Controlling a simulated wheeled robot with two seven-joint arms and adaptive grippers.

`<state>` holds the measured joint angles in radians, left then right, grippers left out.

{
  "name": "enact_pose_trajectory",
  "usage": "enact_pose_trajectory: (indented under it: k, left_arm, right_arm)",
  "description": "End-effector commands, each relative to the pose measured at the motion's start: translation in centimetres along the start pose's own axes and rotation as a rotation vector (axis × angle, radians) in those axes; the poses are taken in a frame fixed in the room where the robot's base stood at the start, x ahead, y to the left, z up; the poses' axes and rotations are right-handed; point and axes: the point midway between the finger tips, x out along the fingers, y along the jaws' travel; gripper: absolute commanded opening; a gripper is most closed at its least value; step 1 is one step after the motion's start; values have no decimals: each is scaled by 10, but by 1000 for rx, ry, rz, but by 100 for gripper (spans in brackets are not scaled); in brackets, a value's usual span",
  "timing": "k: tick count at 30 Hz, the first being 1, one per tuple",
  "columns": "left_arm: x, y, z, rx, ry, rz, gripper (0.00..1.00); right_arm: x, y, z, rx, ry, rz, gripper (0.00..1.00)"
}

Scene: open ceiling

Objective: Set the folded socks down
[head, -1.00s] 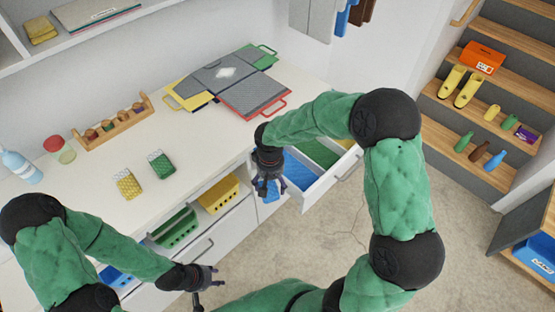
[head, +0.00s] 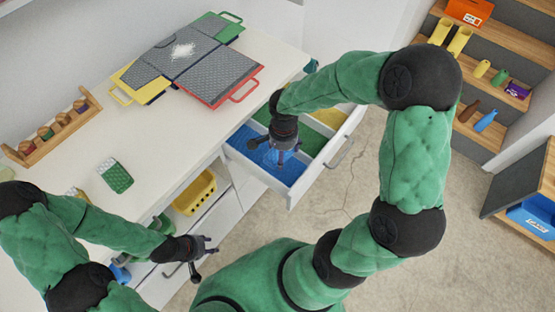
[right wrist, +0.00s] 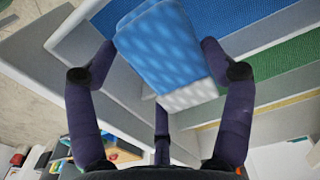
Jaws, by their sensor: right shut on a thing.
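Blue folded socks (right wrist: 165,45) with a light dotted pattern are between the fingers of my right gripper (right wrist: 160,70) in the right wrist view. A paler grey-white part shows at their lower edge. In the head view, my right gripper (head: 283,160) points down over the open drawer (head: 318,178), at its blue-lined compartment (head: 287,175), and mostly hides the socks. Green (head: 322,117) and yellow (head: 332,117) linings lie farther right in the drawer. My left gripper (head: 205,258) is open and empty beside the counter front.
On the white counter lie a green patterned bundle (head: 115,175), a hinged grey folding board (head: 190,60) with coloured edges, and a wooden rack (head: 55,125). A yellow basket (head: 195,193) sits in a lower drawer. Wooden stairs (head: 500,50) with several objects stand at right.

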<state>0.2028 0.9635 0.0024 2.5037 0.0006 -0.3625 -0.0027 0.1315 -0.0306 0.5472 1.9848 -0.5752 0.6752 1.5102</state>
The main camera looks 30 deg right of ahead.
Motion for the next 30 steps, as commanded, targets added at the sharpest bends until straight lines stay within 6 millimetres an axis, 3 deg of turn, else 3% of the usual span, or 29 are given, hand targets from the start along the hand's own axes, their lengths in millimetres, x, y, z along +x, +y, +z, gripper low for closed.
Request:
enact_pose_trajectory:
  k: [1, 8, 16, 30]
  left_arm:
    - [6, -2, 0, 0, 0, 0, 40]
    - [12, -4, 0, 0, 0, 0, 40]
    - [26, -9, -1, 0, 0, 0, 40]
    - [30, -11, -1, 0, 0, 0, 40]
  right_arm:
    - [12, 1, 0, 0, -2, 4, 49]
    - [32, 0, 0, -2, -1, 1, 49]
    - [71, 0, 0, -3, -1, 2, 49]
    - [77, 0, 0, -3, 0, 0, 49]
